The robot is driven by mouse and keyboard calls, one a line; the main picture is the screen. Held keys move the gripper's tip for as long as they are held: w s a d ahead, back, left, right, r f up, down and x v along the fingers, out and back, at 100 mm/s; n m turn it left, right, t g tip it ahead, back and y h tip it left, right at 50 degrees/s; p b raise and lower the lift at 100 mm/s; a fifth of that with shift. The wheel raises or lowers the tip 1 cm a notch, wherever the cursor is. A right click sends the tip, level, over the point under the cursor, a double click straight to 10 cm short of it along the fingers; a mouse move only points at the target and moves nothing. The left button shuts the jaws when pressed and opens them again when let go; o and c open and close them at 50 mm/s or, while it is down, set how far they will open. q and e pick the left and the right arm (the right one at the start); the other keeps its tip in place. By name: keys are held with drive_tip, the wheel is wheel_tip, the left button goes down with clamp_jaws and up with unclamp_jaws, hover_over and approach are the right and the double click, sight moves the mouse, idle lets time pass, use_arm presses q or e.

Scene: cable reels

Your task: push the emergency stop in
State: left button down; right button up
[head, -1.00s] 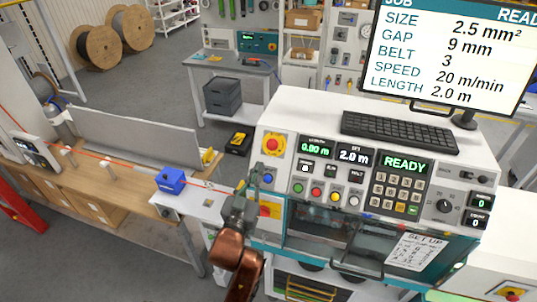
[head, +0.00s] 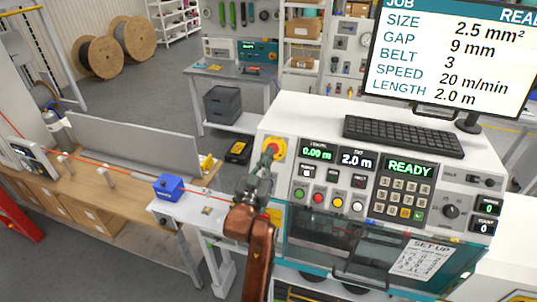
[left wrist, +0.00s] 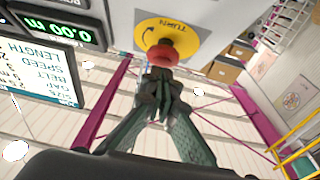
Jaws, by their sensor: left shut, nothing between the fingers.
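The emergency stop is a red mushroom button on a yellow round plate (head: 279,142), on the upper left of the white machine's sloping front panel. In the left wrist view the red button (left wrist: 163,54) stands out from its yellow plate (left wrist: 186,37). My left gripper (head: 268,156) is shut and empty, its fingertips in front of the button and hiding part of it. In the left wrist view the closed fingertips (left wrist: 160,77) are right at the button's edge; I cannot tell whether they touch it. My right gripper is not in view.
The panel has a READY display (head: 410,168), a keypad (head: 403,196) and coloured buttons beside the stop. A keyboard (head: 402,136) lies on top of the machine. A blue box (head: 168,187) on the cable line stands at left. A clear cover (head: 335,240) is below the panel.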

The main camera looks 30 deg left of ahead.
use_arm(q)
drive_tip(key=shift+w+f, duration=0.15)
drive_tip(key=shift+w, duration=0.05)
drive_tip(key=shift+w+a+f, duration=0.15)
drive_tip(key=shift+w+f, duration=0.3)
drive_tip(key=shift+w, duration=0.15)
drive_tip(key=shift+f, duration=0.2)
drive_tip(key=shift+r, duration=0.1)
wheel_tip(320, 180, up, 10)
drive_tip(key=shift+r, duration=0.25)
drive_tip(key=shift+s, duration=0.1)
